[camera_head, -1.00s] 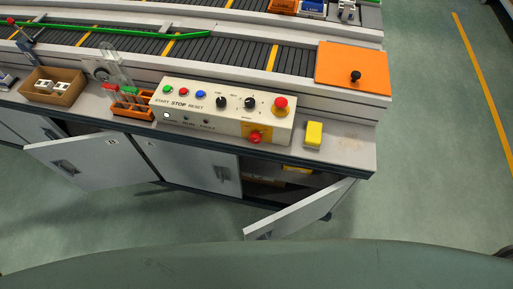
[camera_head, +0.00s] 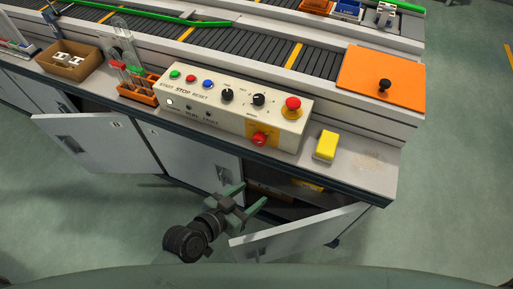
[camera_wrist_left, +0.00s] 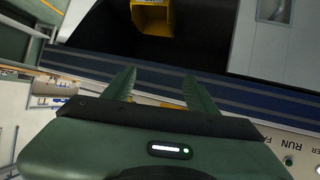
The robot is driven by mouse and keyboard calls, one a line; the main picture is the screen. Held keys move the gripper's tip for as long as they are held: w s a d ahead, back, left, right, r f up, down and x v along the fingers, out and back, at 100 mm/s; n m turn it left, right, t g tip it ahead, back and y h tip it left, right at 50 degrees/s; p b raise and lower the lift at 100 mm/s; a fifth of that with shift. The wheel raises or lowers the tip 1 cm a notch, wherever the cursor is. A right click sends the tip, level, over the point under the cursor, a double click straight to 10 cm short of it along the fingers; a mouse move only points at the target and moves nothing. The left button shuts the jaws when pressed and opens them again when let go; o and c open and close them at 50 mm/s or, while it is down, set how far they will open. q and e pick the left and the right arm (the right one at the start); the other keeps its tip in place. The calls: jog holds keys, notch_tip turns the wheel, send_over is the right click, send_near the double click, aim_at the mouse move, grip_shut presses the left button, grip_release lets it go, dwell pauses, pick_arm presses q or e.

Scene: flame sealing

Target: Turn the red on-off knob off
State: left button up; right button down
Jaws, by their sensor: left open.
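The red on-off knob (camera_head: 259,139) sits on a yellow plate on the front face of the cream control box (camera_head: 220,115). A red mushroom button (camera_head: 292,106) is on the box's top right. My left gripper (camera_head: 248,195) is open and empty, in front of the cabinet and below the knob, apart from it. In the left wrist view its two green fingers (camera_wrist_left: 155,88) are spread with nothing between them. The wrist view shows the box's lettering at lower right; the knob is not clearly seen there. My right gripper is not in view.
A yellow block (camera_head: 326,145) lies right of the box. An open cabinet door (camera_head: 298,234) juts out right of my left gripper, and another door (camera_head: 85,143) stands open at left. A tube rack (camera_head: 138,90) stands left of the box. An orange plate (camera_head: 381,79) is behind.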

aim_at(258, 143)
pick_arm(q)
jog(key=w+r+n+t, duration=0.1)
jog(key=w+r+t, duration=0.1)
jog(key=w, duration=0.2)
jog(key=w+d+r+n+t+y+b, duration=0.1)
jog(key=w+r+t, duration=0.1)
jog(key=w+t, duration=0.1)
jog(key=w+d+r+t, duration=0.1)
jog(key=w+r+t, duration=0.1)
jog(key=w, duration=0.3)
jog(key=shift+w+r+n+y, duration=0.15)
jog(key=shift+r+n+y, duration=0.2)
jog(key=shift+n+y, duration=0.05)
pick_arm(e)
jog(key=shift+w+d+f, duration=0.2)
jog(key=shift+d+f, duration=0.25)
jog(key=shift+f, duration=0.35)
pick_arm(q)
jog(key=shift+c, duration=0.4)
grip_shut()
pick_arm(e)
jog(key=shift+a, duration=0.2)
